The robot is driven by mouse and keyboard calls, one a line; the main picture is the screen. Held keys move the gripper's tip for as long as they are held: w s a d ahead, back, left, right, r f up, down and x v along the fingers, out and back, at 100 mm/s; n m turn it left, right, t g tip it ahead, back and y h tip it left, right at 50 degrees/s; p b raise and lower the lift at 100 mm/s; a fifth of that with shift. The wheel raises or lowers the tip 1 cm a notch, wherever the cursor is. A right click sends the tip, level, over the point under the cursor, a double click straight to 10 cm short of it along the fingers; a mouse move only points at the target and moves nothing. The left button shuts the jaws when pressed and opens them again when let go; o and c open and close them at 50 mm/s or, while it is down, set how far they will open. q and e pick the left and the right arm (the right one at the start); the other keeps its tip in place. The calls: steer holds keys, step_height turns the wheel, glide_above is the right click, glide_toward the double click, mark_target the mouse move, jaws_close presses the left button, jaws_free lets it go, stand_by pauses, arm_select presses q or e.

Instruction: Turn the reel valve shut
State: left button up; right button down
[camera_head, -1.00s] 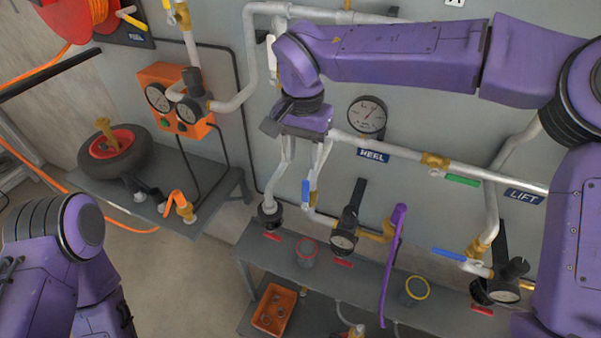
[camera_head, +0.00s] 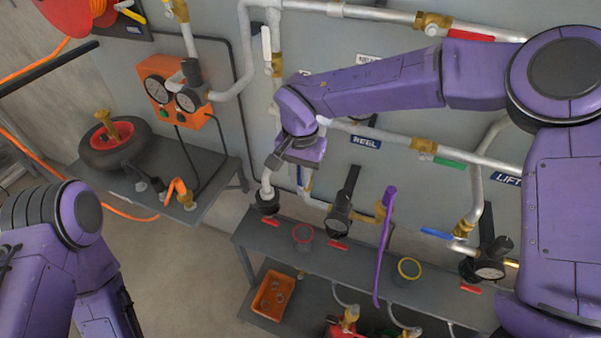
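A blue REEL sign (camera_head: 365,142) is on the grey wall panel in the middle. Below and left of it, a thin pipe carries a valve with a blue handle (camera_head: 300,177), partly hidden by my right gripper. I cannot tell how far this handle is turned. My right gripper (camera_head: 292,160) hangs just above the handle, in front of the pipe. Its fingertips are hard to make out, so I cannot tell whether it is open or touching the handle. My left arm shows at the lower left; its gripper is out of view.
A shelf below carries regulators, a red-rimmed cup (camera_head: 303,237) and a yellow-rimmed cup (camera_head: 409,269). An orange bin (camera_head: 272,295) sits lower. An orange gauge box (camera_head: 174,93) and a wheel (camera_head: 115,146) are left.

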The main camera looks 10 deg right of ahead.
mark_target(298, 188)
steer(key=shift+r+p, duration=0.1)
steer(key=shift+p, duration=0.4)
steer(key=shift+w+a+f+g+h+p, duration=0.35)
steer(key=shift+a+g+h+p, duration=0.25)
steer(key=shift+h+p, duration=0.4)
steer(key=shift+w+a+f+g+h+p, duration=0.2)
steer(key=shift+w+a+g+h+p, duration=0.2)
steer(key=shift+g+h+p, duration=0.5)
steer(key=shift+w+a+f+g+h+p, duration=0.3)
steer(key=shift+a+g+h+p, duration=0.25)
steer(key=shift+h+p, duration=0.6)
steer(key=c, duration=1.1)
jaws_free()
steer(key=shift+o, duration=0.2)
steer(key=shift+w+d, duration=0.15)
